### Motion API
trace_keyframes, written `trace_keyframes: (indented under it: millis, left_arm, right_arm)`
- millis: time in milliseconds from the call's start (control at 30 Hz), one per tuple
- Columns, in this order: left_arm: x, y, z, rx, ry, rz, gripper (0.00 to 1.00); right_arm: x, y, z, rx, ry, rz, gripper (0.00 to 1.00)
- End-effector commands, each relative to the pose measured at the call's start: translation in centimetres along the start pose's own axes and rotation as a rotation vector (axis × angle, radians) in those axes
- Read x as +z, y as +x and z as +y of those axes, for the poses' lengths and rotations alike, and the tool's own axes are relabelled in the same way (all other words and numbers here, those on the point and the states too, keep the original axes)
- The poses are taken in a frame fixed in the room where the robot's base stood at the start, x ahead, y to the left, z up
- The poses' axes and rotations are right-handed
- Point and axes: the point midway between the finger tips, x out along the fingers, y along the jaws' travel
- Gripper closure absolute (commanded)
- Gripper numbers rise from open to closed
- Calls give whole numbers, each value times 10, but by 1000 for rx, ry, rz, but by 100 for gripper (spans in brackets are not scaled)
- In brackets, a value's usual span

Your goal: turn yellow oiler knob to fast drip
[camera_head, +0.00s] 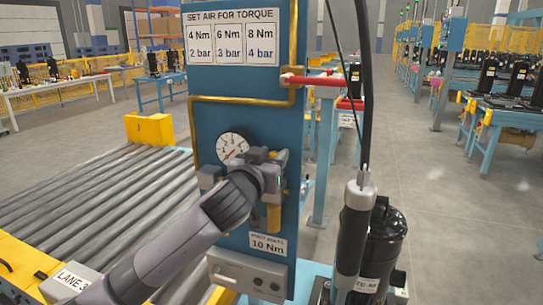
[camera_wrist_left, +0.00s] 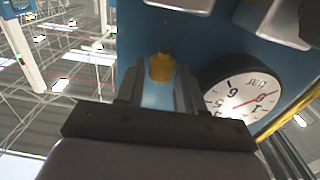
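A yellow knob (camera_wrist_left: 161,67) shows against the blue panel in the left wrist view, in line with the gap between my left gripper's (camera_wrist_left: 157,88) two fingers. The fingers are apart, with a gap between them; I cannot tell whether they touch the knob. In the head view my left gripper (camera_head: 272,163) is at the blue panel (camera_head: 235,100), right of the round pressure gauge (camera_head: 232,146), and hides part of the fittings there. A yellow cylindrical part (camera_head: 274,217) shows just below it; I cannot tell if it is the same knob. My right gripper is out of view.
The gauge also shows upside down in the left wrist view (camera_wrist_left: 243,98). A grey box (camera_head: 248,275) sits low on the panel. A cabled tool (camera_head: 355,235) hangs right of it, before a black compressor (camera_head: 385,245). A roller conveyor (camera_head: 100,195) lies left.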

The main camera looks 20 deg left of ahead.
Motion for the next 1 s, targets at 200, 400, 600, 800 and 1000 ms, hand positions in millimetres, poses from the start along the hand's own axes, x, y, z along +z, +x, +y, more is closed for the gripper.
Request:
trace_keyframes:
  millis: [200, 400, 600, 800, 1000]
  left_arm:
    - [0, 0, 0, 0, 0, 0, 66]
    - [0, 0, 0, 0, 0, 0, 100]
    - [1, 0, 3, -34, -3, 3, 100]
    - [2, 1, 5, -145, -5, 4, 100]
    - [2, 1, 6, -265, -4, 3, 100]
  right_arm:
    - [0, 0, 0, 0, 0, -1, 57]
    - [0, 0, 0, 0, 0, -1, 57]
    - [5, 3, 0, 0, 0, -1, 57]
    - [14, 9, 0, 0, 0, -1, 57]
    - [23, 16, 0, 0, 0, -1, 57]
